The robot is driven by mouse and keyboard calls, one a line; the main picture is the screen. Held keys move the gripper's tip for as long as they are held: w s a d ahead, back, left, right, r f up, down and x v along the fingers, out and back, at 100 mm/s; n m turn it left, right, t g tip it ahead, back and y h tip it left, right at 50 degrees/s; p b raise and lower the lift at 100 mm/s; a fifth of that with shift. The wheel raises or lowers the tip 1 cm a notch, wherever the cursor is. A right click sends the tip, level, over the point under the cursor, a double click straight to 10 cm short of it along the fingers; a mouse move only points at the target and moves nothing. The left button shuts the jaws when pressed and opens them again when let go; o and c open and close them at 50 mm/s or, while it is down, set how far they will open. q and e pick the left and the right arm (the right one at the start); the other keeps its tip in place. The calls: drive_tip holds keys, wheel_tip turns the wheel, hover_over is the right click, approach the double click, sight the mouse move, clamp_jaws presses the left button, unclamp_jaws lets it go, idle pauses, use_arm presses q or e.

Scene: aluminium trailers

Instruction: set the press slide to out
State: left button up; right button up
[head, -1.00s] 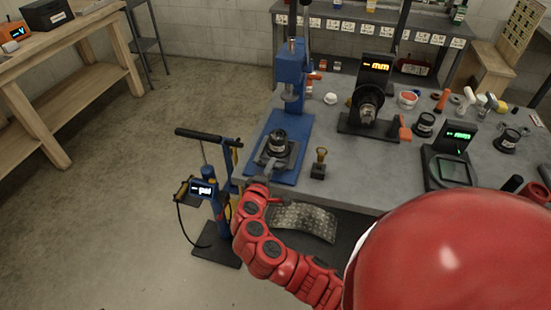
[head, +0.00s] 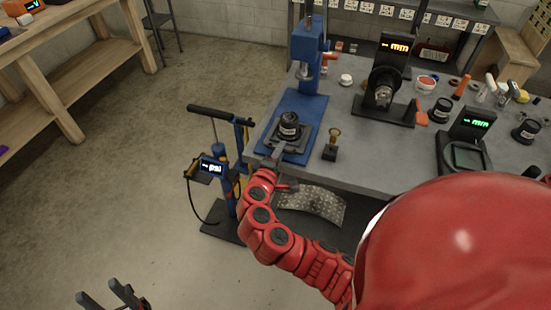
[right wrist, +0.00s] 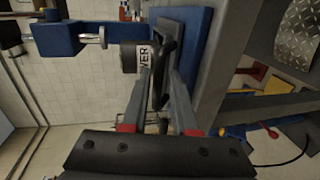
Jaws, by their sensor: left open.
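The blue press (head: 309,60) stands at the near left corner of the grey table. Its dark slide plate (head: 292,150) lies on the blue base, with a black labelled can (head: 288,124) on it. My right gripper (head: 270,160) is at the slide's front end, by the table edge. In the right wrist view its two fingers (right wrist: 163,80) stand apart, with a dark handle-like part (right wrist: 163,62) between or just beyond the tips; contact cannot be told. My left gripper (head: 101,291) is low at the left, open and empty, away from the table.
A blue hand pump (head: 225,165) with a psi display stands on the floor just left of my right gripper. A brass-topped part (head: 332,142) and a mm gauge (head: 388,75) stand right of the press. Open floor lies at the left.

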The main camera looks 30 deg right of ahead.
drive_tip(key=v, duration=1.7)
drive_tip(key=shift+a, duration=0.15)
